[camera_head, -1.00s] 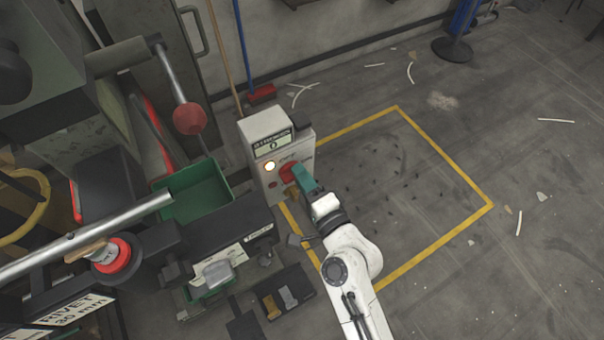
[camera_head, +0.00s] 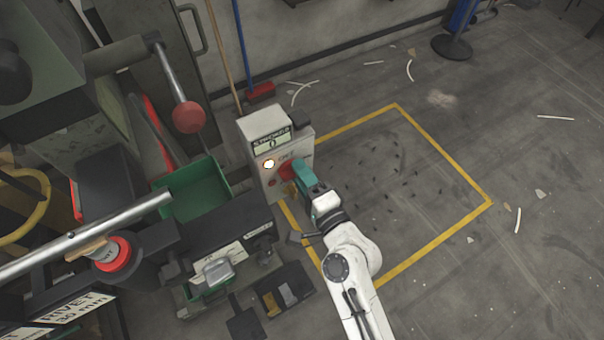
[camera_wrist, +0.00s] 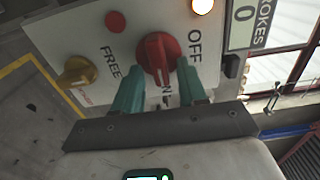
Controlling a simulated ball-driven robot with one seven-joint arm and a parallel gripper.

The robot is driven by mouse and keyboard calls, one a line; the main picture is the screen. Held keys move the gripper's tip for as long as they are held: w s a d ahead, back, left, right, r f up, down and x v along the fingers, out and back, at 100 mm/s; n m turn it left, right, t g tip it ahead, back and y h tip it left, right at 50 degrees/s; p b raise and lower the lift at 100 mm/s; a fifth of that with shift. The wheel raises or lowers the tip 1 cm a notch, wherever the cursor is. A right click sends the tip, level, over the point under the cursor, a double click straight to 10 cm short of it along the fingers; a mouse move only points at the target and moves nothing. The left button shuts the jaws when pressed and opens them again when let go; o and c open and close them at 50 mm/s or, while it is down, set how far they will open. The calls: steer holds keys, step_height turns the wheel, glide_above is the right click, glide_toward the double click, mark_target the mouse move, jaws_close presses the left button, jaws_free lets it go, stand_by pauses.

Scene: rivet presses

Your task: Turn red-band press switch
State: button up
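The red switch knob (camera_wrist: 157,50) is on the pale front panel of a grey control box (camera_head: 265,130). Its handle slants slightly down-right in the wrist view, between the words OFF and FREE, toward a partly hidden label. My gripper (camera_wrist: 160,72) is open, its two teal fingers on either side of the knob's handle, with a gap visible between handle and fingers. In the head view my gripper (camera_head: 297,168) is at the panel and hides part of the knob (camera_head: 286,169). I cannot tell whether a finger touches the knob.
A lit lamp (camera_wrist: 203,5), a small red button (camera_wrist: 115,21), a brass key-like knob (camera_wrist: 77,72) and a STROKES display (camera_wrist: 242,14) reading 0 share the panel. A green bin (camera_head: 192,190) and press parts stand left. Open floor lies right.

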steer(key=b+v, duration=0.2)
steer(key=v, duration=0.8)
steer(key=shift+s+d+b, duration=0.25)
steer(key=shift+s+b, duration=0.1)
stand_by(0.3)
